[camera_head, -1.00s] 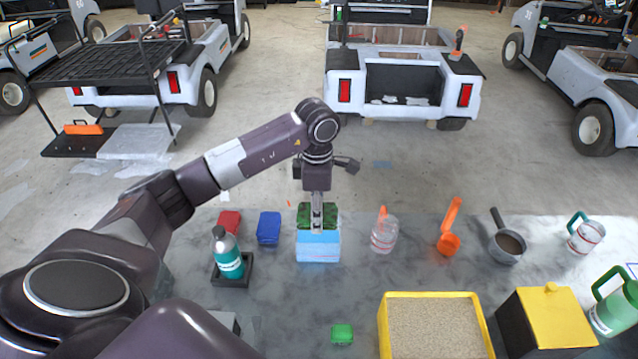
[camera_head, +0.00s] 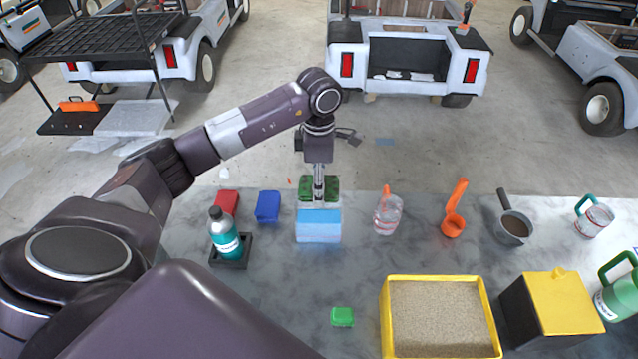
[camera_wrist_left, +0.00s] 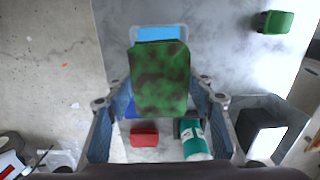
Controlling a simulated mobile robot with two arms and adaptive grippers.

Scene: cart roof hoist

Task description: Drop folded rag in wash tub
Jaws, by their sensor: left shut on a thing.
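My right gripper is not in view.
Near the rag are a blue block (camera_head: 268,207), a red block (camera_head: 227,201) and a teal bottle (camera_head: 227,240) in a dark holder. A yellow-rimmed sand box (camera_head: 385,318), clear jug (camera_head: 388,215), orange scoop (camera_head: 453,225) and pot (camera_head: 515,229) stand to the right.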

